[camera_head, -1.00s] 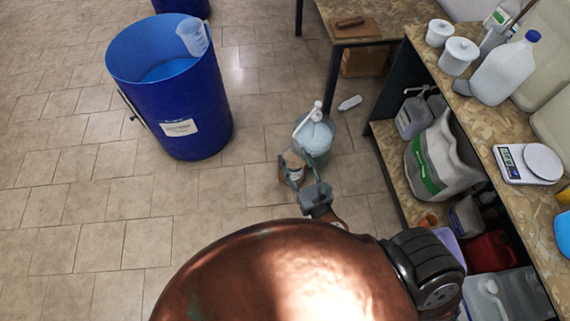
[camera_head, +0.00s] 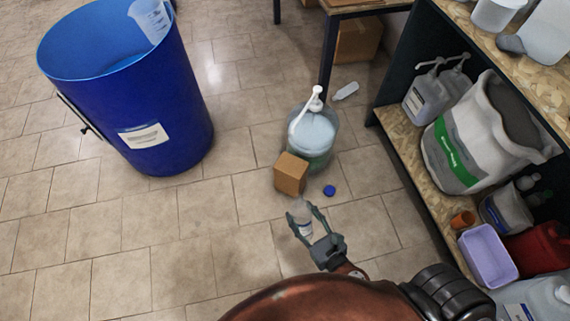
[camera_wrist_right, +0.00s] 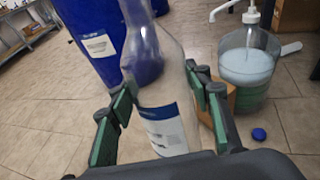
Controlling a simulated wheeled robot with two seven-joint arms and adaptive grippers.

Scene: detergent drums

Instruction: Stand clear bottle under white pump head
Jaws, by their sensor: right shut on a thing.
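The clear bottle (camera_head: 304,223) with a white and blue label is held in my right gripper (camera_head: 303,211). In the right wrist view the bottle (camera_wrist_right: 165,112) stands nearly upright, slightly tilted, between the green-padded fingers (camera_wrist_right: 160,84); its top is cut off by the frame. The white pump head (camera_head: 316,104) sits on a clear drum of pale blue liquid (camera_head: 313,140) on the floor. Its spout points toward the lower left in the head view. The drum (camera_wrist_right: 247,68) is beyond the bottle, to its right, in the wrist view. My left gripper is out of view.
A cardboard box (camera_head: 290,174) stands on the floor between bottle and drum, with a blue cap (camera_head: 330,190) beside it. A large blue barrel (camera_head: 130,95) is at left. A small bottle (camera_head: 346,91) lies behind the drum. Shelving (camera_head: 420,165) lines the right; the left floor is open.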

